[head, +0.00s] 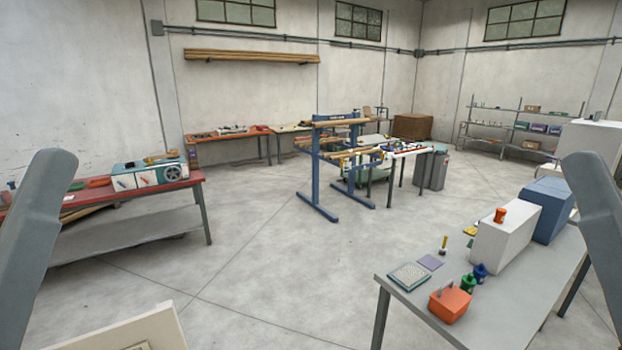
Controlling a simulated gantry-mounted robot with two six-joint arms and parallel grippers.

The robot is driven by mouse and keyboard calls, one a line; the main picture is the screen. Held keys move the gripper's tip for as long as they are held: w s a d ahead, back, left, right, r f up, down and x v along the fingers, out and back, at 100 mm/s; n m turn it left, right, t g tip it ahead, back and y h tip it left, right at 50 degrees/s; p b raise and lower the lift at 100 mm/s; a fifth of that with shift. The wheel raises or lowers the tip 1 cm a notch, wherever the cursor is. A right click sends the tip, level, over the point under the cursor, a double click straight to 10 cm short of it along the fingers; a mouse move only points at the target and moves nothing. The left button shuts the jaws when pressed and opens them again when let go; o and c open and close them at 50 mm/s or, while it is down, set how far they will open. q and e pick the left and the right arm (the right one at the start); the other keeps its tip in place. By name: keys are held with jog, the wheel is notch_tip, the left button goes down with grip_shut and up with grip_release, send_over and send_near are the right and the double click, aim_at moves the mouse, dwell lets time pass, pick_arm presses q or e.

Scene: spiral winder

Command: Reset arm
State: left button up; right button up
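Parts of my two arms show as grey links at the left and right edges of the head view. Neither gripper is in view, so I cannot see their fingers or anything they hold. A red-topped bench (120,207) stands at the left, with a white machine (145,176) on it that has a round dark wheel on its side. I cannot tell whether this is the spiral winder.
A grey table (400,290) at the right front carries an orange box (449,304), a white box (503,243) and a blue box (545,208). A blue rack (318,172) with wooden bars stands mid-room. Open concrete floor (270,255) lies between.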

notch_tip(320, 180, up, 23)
jog(key=p, duration=2.2)
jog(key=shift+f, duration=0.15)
